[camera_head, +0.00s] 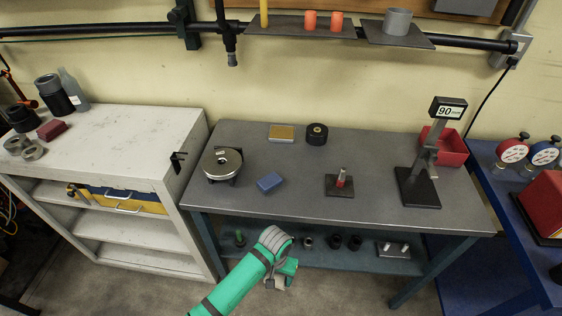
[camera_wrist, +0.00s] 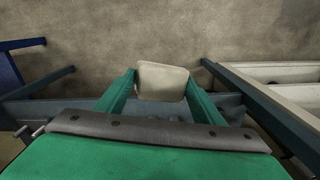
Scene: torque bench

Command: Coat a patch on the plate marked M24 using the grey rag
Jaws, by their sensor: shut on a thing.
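My gripper (camera_head: 284,280) hangs in front of the grey bench, low near the lower shelf. In the wrist view its two green fingers (camera_wrist: 160,88) are shut on a pale grey, block-like piece (camera_wrist: 162,80), which looks like the grey rag. A little grey shows beside the fingers in the head view, partly hidden by them. No M24 marking is readable. A round metal disc (camera_head: 222,163) with a small unreadable label lies at the bench's left end; I cannot tell whether it is the plate.
The bench top (camera_head: 290,165) holds a blue block (camera_head: 269,182), a tan block (camera_head: 281,132), a black roll (camera_head: 317,134), a small post on a base (camera_head: 340,184) and a stand reading 90 (camera_head: 422,185). A white cabinet (camera_head: 125,130) stands left. The bench's front middle is clear.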

